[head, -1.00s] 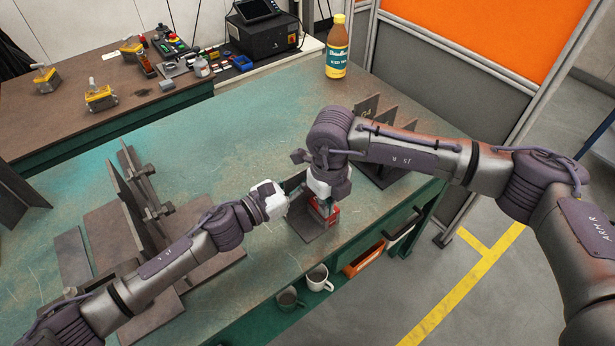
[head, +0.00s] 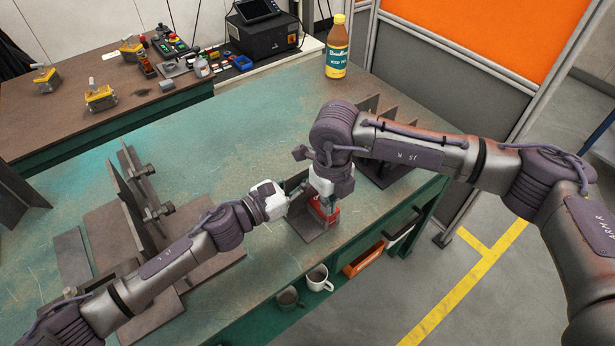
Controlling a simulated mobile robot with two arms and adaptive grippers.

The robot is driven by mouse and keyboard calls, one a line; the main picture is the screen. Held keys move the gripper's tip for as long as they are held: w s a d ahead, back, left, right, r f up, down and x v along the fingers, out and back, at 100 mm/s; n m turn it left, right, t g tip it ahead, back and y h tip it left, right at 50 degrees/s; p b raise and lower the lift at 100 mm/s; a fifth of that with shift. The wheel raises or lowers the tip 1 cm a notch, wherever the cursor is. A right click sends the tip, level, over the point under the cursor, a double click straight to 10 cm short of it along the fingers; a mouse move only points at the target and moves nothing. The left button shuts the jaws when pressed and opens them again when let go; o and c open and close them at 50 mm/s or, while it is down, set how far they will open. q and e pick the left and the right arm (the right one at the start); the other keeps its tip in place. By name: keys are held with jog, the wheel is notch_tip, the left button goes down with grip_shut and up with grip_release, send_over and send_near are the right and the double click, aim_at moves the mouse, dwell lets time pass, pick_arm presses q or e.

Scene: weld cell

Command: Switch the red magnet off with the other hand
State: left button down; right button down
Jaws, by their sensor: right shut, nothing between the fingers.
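The red magnet (head: 327,211) stands on a flat grey steel plate (head: 312,229) near the bench's front edge, against an upright grey plate (head: 295,184). My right gripper (head: 325,200) points down right over the magnet and hides its top. Its fingers are shut with nothing between them; whether they touch the magnet's switch I cannot tell. My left gripper (head: 291,199) reaches in from the left at the upright plate beside the magnet. Its fingertips are small and partly hidden, so its grip is unclear.
Steel plates with clamps (head: 140,205) stand on the green bench (head: 220,140) at left. Upright grey fins (head: 385,125) stand behind my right arm. A bottle (head: 337,50) is at the back. Mugs (head: 318,278) and an orange bin (head: 363,260) sit below the front edge.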

jog(key=shift+r, duration=2.8)
